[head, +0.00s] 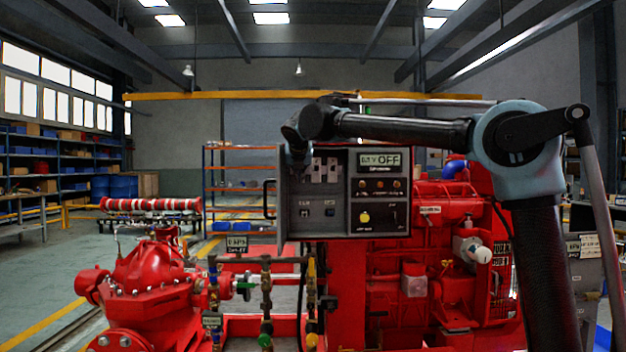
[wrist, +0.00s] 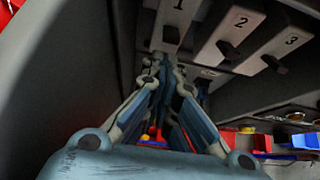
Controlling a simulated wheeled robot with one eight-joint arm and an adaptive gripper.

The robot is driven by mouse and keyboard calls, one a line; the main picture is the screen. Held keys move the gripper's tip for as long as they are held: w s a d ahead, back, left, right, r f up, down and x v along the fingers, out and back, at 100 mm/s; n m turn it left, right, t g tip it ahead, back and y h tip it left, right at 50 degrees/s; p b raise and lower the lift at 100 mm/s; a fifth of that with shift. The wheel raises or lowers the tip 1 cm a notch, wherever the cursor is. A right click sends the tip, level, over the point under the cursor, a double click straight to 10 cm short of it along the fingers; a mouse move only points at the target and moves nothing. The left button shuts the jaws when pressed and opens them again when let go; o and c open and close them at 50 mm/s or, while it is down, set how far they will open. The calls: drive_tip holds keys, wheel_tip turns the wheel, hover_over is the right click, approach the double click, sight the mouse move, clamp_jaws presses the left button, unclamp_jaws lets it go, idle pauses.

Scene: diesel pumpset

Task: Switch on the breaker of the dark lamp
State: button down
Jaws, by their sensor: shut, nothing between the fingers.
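The open control box (head: 352,233) stands in the middle of the head view. Its left half holds a row of pale breakers (head: 326,170). In the wrist view they are breaker 1 (wrist: 177,22), breaker 2 (wrist: 232,35) and breaker 3 (wrist: 283,52), with black levers on 2 and 3. My gripper (wrist: 165,62) is shut and empty, its fingertips at the lower end of breaker 1, hiding its lever; contact is unclear.
The box door (head: 283,200) stands open at the left, close to my gripper. A red engine (head: 455,250) is behind and to the right. A red pump (head: 145,275) and pipes with valves (head: 265,290) stand lower left. Open floor lies further left.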

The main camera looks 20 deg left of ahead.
drive_tip(key=shift+r, duration=0.1)
drive_tip(key=shift+r, duration=0.7)
wheel_tip(320, 180, down, 4)
drive_tip(key=s+d, duration=0.1)
drive_tip(key=s, duration=0.1)
drive_tip(key=s+d+r, duration=0.2)
drive_tip(key=s+r, duration=0.3)
drive_tip(key=r, duration=0.2)
drive_tip(key=shift+s+d+r, duration=0.35)
drive_tip(key=shift+r, duration=0.05)
idle(0.4)
